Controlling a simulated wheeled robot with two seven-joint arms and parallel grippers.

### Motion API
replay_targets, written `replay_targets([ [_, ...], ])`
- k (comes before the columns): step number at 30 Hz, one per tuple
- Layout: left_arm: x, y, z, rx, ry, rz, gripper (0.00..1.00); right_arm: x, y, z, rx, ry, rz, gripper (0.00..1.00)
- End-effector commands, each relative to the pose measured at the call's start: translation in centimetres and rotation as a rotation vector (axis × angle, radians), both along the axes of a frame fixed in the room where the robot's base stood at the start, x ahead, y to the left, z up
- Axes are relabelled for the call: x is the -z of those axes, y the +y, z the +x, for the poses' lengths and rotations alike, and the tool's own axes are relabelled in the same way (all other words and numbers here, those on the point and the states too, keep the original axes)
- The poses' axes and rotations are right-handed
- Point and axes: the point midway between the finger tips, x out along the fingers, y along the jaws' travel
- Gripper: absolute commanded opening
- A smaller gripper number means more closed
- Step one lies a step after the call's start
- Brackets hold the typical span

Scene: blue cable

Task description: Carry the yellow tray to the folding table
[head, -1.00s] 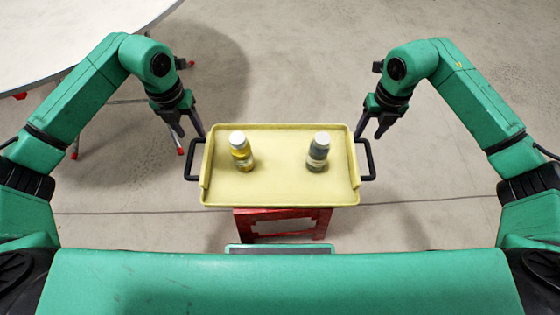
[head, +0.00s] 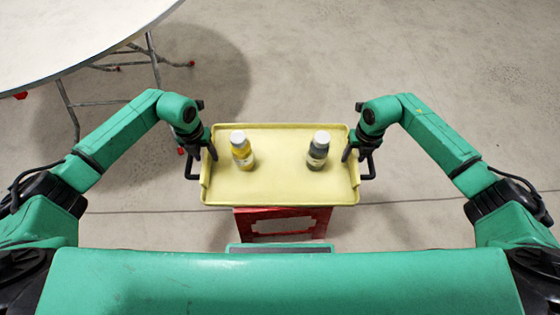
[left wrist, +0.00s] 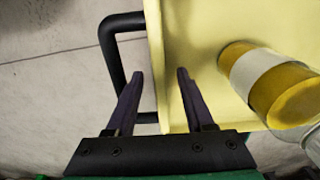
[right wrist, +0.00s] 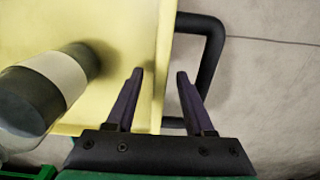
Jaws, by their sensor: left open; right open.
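The yellow tray (head: 280,188) rests level on a red stool, with a black handle at its left end (left wrist: 112,55) and right end (right wrist: 212,60). A yellow bottle (head: 242,152) and a dark grey bottle (head: 318,150) stand on it, both with white caps. My left gripper (head: 204,157) is open at the tray's left end, its fingers on either side of the rim in the left wrist view. My right gripper (head: 354,157) is open at the right end, likewise straddling the rim. Whether the fingers touch the rim is unclear. The folding table (head: 70,35) is at the upper left.
The red stool (head: 282,222) stands under the tray. The folding table's grey metal legs (head: 153,60) reach down to the floor near my left arm. The concrete floor is clear beyond the tray and to the right.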

Motion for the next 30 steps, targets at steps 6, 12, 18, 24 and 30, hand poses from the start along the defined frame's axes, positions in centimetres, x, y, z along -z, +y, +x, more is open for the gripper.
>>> replay_targets([
  [6, 0.72, 0.03, -0.03, 0.0, 0.0, 0.001, 0.53, 0.73, 0.02, -0.05, -0.001, 0.001, 0.0, 0.53],
  [12, 0.69, 0.03, -0.02, 0.0, 0.0, 0.001, 0.3, 0.69, 0.01, -0.04, -0.001, 0.001, 0.0, 0.3],
  [18, 0.66, 0.03, -0.01, 0.0, 0.0, 0.001, 0.0, 0.67, 0.0, -0.03, -0.001, 0.0, 0.0, 0.0],
  [24, 0.64, 0.03, 0.0, 0.0, 0.0, 0.001, 0.0, 0.64, -0.01, -0.02, -0.001, 0.0, 0.0, 0.0],
  [30, 0.62, 0.04, 0.02, 0.0, -0.001, 0.001, 0.0, 0.63, -0.01, -0.01, -0.001, 0.0, 0.0, 0.0],
])
